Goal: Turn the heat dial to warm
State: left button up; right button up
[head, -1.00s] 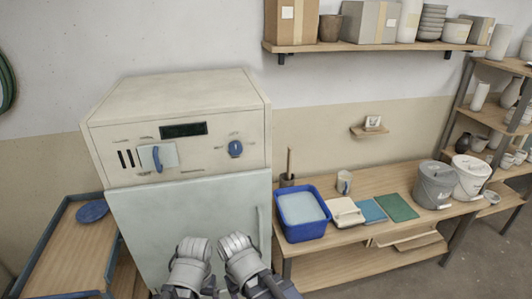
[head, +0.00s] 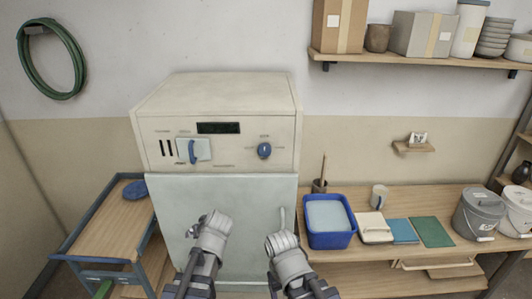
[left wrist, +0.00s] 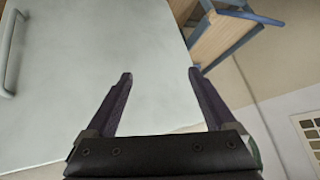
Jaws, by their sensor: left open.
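A pale cream kiln-like cabinet (head: 215,101) stands ahead. Its front panel has a round blue dial (head: 264,150) at the right, with a small light pointer mark. A blue lever-shaped handle (head: 192,151) sits on a pale plate at the left. The labels are too small to read. My left gripper (left wrist: 160,76) is open and empty, and the pale door lies behind its fingers. In the head view my left gripper (head: 196,228) is low before the door, below and left of the dial. My right arm's end (head: 283,243) is below the dial; its fingers cannot be made out.
The cabinet's pale door (head: 225,200) has a vertical handle at its right. A wooden cart with blue edges (head: 105,225) stands left. Space before the panel is clear.

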pick_arm(q)
jog(key=w+d+r+t+y, duration=0.1)
jog(key=w+r+t, duration=0.2)
jog(key=w+r, duration=0.25)
jog(key=m+t+h, duration=0.3)
jog(key=t+h, duration=0.4)
jog(key=t, duration=0.1)
send_near(264, 152)
jog(key=w, duration=0.1)
jog(key=shift+w+d+f, duration=0.1)
jog(key=shift+w+d, duration=0.05)
jog(key=shift+w, duration=1.9)
jog(key=shift+w+d, duration=0.2)
jog(key=shift+w, duration=1.85)
jog(key=shift+s, duration=0.1)
jog(key=c, duration=1.4)
